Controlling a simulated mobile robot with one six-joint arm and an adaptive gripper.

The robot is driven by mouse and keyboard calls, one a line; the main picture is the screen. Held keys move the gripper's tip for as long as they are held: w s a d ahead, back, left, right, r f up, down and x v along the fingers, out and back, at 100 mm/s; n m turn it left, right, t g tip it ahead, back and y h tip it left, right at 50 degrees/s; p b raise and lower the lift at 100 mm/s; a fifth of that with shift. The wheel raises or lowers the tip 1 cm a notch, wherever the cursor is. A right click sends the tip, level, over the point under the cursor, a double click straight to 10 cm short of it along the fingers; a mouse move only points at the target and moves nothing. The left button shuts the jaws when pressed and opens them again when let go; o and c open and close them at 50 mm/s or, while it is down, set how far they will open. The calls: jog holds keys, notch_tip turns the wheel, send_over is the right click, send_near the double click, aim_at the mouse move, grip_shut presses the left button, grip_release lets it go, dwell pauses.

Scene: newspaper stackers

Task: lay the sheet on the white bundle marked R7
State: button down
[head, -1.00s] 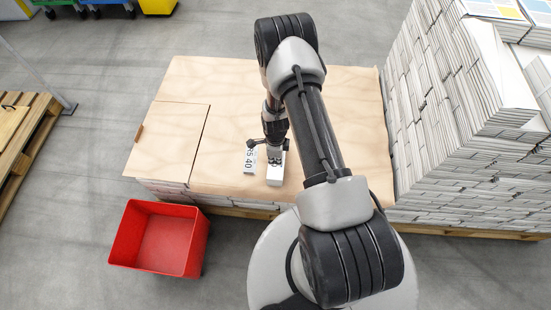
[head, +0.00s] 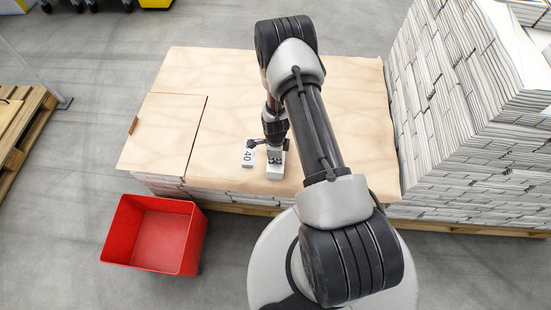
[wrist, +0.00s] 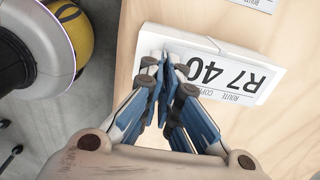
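A white bundle (wrist: 150,42) with a thin strap lies on the beige board, its upper face marked ROUTE, COPIES, R7 and 40, upside down in the wrist view. In the head view the white bundle (head: 274,173) shows just below my gripper (head: 266,152). In the wrist view my gripper (wrist: 163,68) is right over the left end of the R7 marking, its fingertips close together and covering part of it. No separate sheet stands out. I cannot tell whether a thin sheet is between the tips or lies on the bundle.
A second marked white piece (head: 248,155) lies close on the left. The beige board (head: 230,85) covers stacked papers and is mostly clear. A tall newspaper stack (head: 450,110) rises on the right. A red bin (head: 152,240) stands on the floor at front left.

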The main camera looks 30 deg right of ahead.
jog(key=shift+f+b, duration=0.55)
jog(key=shift+f, duration=0.05)
jog(key=c, duration=2.3)
grip_release()
jog(key=o, duration=0.6)
notch_tip(320, 180, up, 12)
